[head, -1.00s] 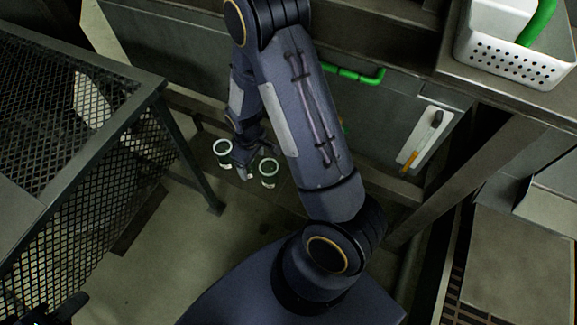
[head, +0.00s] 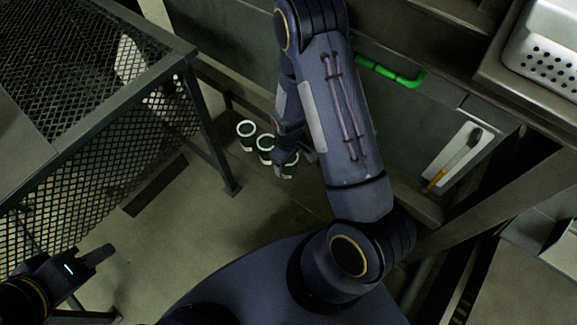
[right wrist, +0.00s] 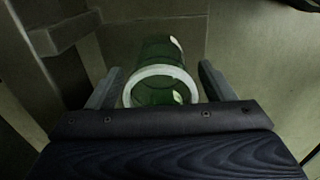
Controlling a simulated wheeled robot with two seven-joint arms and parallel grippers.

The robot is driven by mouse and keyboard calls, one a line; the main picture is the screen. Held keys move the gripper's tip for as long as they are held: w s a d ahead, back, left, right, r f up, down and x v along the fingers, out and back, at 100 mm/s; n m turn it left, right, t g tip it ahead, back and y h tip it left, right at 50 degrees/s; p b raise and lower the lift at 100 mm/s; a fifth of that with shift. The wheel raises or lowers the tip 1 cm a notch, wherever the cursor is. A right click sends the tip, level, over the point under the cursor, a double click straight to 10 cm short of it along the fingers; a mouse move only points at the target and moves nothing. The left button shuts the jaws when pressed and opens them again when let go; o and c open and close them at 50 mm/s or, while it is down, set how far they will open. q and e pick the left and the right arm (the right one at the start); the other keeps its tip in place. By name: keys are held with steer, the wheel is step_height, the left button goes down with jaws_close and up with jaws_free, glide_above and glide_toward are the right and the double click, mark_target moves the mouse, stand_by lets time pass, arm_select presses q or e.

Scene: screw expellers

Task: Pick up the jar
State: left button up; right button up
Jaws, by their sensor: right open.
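Three green glass jars with pale rims stand in a slanting row on a low ledge in the head view: a left jar (head: 246,142), a middle jar (head: 265,152) and a right jar (head: 288,170). My right gripper (head: 293,157) is at the right end of the row, by the right jar, which it partly hides. In the right wrist view, a green jar (right wrist: 162,92) lies between the two spread fingers of my right gripper (right wrist: 160,85), with gaps visible at both sides. My left gripper (head: 96,256) is at the lower left, far from the jars; its opening is unclear.
A mesh-sided metal table (head: 100,130) stands at the left. A grey cabinet with a green handle (head: 390,72) is behind my right arm. Open floor (head: 185,225) lies before the ledge.

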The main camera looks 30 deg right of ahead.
steer(key=shift+r, duration=0.1)
steer(key=c, duration=1.1)
steer(key=shift+r, duration=0.1)
steer(key=shift+r, duration=0.25)
steer(key=s+a+r+p, duration=0.4)
steer(key=a+r+p, duration=0.2)
steer(key=a+r, duration=0.6)
steer(key=shift+s+a+r, duration=0.15)
steer(key=shift+a, duration=0.55)
